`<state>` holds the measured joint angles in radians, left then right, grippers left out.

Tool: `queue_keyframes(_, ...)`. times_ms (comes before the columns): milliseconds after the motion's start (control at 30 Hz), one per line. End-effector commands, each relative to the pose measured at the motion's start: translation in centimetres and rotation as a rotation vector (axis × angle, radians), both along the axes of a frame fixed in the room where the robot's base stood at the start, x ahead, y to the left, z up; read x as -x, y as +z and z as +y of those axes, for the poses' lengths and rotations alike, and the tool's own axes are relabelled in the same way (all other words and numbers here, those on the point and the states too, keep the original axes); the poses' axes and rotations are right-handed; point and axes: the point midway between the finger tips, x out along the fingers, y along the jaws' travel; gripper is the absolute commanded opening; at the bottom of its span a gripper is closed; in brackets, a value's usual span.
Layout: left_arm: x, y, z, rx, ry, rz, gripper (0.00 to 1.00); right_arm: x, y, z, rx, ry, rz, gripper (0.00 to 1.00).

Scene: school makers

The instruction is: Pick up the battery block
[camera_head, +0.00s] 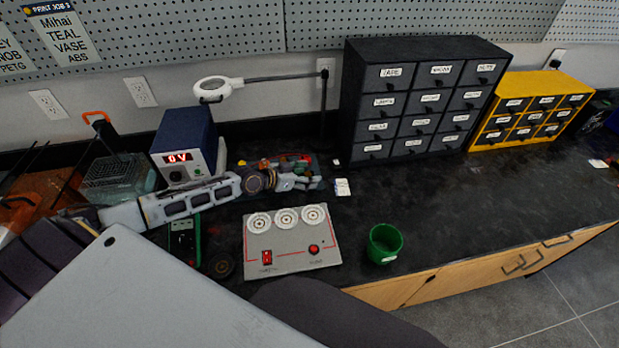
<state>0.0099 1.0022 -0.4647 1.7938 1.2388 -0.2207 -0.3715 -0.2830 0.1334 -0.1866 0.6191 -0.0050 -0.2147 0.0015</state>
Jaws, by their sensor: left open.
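My left arm reaches in from the left across the bench. Its gripper (314,179) is open, low over the black worktop at the back, in front of the magnifier stand. A small cluster of red, green and dark parts (290,161) lies just behind the gripper, partly hidden by it. I cannot tell for sure which piece there is the battery block, or whether the fingers touch anything. My right gripper is not in view.
A grey panel (291,250) with three white dials and a green cup (384,243) stand in front. A blue power supply (184,145) is left of the gripper. A black drawer cabinet (417,100) and a yellow one (530,108) stand right. The worktop right of the cup is clear.

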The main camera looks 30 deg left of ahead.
Motion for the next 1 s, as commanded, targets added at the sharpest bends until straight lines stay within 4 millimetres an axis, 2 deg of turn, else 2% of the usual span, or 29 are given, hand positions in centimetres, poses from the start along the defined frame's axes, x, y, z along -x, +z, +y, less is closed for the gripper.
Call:
queue_keyframes(500, -0.05, -0.06, -0.08, 0.0, 0.0, 0.0, 0.65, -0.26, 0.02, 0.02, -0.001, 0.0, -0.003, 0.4)
queue_keyframes(900, -0.05, -0.05, -0.08, 0.0, 0.0, 0.0, 0.15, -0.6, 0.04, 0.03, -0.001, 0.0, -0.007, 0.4)
queue_keyframes(1000, -0.05, -0.06, -0.08, 0.0, -0.001, 0.0, 0.15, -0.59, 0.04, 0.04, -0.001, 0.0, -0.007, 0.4)
